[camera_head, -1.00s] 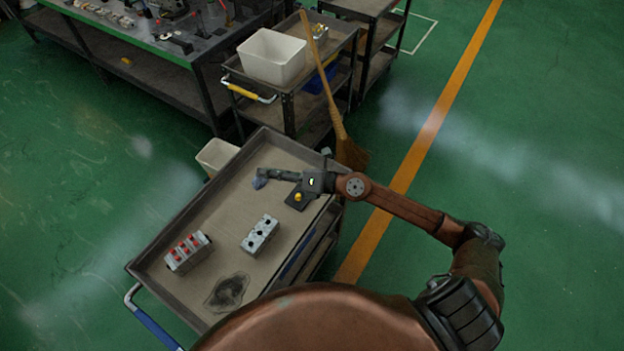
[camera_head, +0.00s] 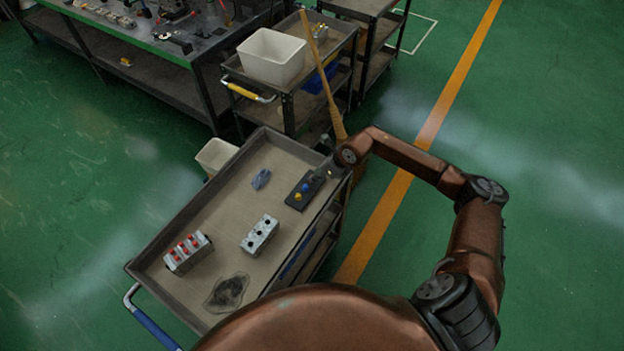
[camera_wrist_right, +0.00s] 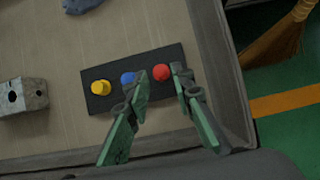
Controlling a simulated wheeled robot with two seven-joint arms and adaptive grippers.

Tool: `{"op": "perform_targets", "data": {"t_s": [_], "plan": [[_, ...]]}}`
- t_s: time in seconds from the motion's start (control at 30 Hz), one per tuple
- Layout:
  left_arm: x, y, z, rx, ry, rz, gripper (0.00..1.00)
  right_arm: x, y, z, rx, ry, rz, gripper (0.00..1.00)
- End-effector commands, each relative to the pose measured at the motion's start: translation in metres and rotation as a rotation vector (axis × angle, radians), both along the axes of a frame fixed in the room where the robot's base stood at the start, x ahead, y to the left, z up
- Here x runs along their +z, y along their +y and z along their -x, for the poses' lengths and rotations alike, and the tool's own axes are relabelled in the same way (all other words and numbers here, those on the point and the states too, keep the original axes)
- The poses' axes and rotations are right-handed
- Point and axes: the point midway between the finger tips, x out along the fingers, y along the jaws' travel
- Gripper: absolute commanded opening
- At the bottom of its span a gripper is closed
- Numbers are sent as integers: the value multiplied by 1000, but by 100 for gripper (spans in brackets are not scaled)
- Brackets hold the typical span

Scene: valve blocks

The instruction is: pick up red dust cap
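A red dust cap (camera_wrist_right: 161,72) stands at the right end of a black plate (camera_head: 294,203), beside a blue cap (camera_wrist_right: 128,78) and a yellow cap (camera_wrist_right: 100,87). In the wrist view my right gripper (camera_wrist_right: 160,76) is open, with its fingertips on either side of the red cap. I cannot tell whether they touch it. In the head view my right gripper (camera_head: 323,171) is over the plate's far end, and the red cap there is hidden. My left gripper is out of view.
The cart tray (camera_head: 180,302) also holds a valve block with red caps (camera_head: 187,252), a grey block with dark holes (camera_head: 260,234) and a crumpled blue cloth (camera_head: 261,179). The tray's raised rim and a broom (camera_wrist_right: 280,38) are close to the gripper.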

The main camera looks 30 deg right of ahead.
Motion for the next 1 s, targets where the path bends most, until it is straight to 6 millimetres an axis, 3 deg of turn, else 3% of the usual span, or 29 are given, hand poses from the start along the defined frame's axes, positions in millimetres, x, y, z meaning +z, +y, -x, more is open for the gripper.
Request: {"op": "perform_targets", "data": {"t_s": [0.2, 0.47, 0.7, 1.0], "plan": [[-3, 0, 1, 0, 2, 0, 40, -22, 6, -10, 0, 1, -1, 22], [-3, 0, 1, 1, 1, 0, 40, -22, 6, -11, 0, -1, -1, 22], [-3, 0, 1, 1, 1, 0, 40, -22, 6, -11, 0, 0, -1, 6], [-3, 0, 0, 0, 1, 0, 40, -23, 6, -11, 0, 0, -1, 5]]}}
